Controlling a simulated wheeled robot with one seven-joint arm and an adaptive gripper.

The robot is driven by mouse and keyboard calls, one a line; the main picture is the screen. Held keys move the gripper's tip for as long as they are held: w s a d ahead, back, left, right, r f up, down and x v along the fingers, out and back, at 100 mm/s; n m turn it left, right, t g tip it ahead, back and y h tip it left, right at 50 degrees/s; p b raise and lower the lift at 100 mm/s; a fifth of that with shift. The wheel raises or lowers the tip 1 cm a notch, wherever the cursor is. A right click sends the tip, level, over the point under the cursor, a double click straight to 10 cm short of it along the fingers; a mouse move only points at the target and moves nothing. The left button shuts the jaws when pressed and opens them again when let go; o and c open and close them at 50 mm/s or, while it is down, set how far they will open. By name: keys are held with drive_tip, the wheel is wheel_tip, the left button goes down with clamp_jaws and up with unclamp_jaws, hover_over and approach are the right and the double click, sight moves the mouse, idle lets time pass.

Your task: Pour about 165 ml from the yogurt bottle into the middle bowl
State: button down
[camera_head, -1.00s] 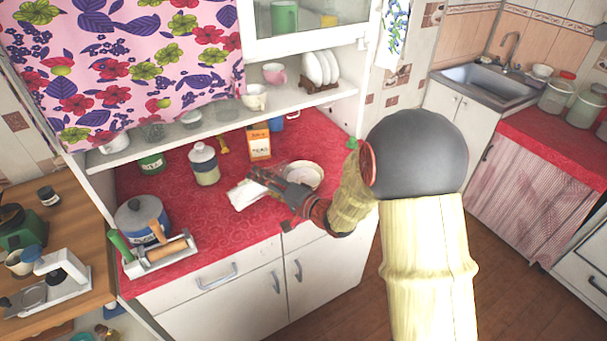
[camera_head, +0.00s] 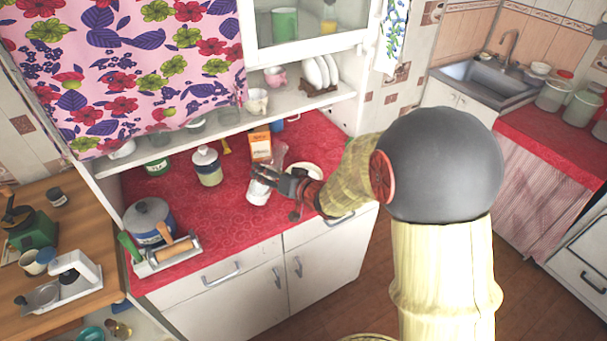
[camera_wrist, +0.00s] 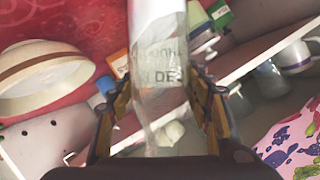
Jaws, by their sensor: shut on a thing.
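My gripper (camera_head: 272,182) is shut on the yogurt bottle, above the red counter. The bottle (camera_head: 258,194) looks white at its lower left and clear toward its upper right, and it leans. In the wrist view the bottle (camera_wrist: 158,70) is pale and translucent with grey lettering, between both fingers. A pale bowl (camera_head: 314,169) is just right of the gripper, partly hidden by my arm. I see no stream, and I cannot tell the bowl's contents or whether other bowls stand behind my arm.
An orange-and-white carton (camera_head: 260,145) stands behind the bottle. A lidded jar (camera_head: 207,167) is left of it. A shelf with cups (camera_head: 256,101) overhangs the back.

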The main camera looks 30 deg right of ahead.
drive_tip(key=n+h+b, duration=0.1)
drive_tip(key=n+b, duration=0.1)
drive_tip(key=b, duration=0.1)
drive_tip(key=shift+a, duration=0.15)
drive_tip(key=b, duration=0.2)
drive_tip(key=n+h+b, duration=0.1)
drive_tip(key=b, duration=0.2)
drive_tip(key=shift+w+f+n+h, duration=0.1)
drive_tip(key=shift+f+n+h, duration=0.05)
drive_tip(key=shift+n+h, duration=0.15)
drive_tip(key=shift+b, duration=0.7)
drive_tip(key=shift+r, duration=0.25)
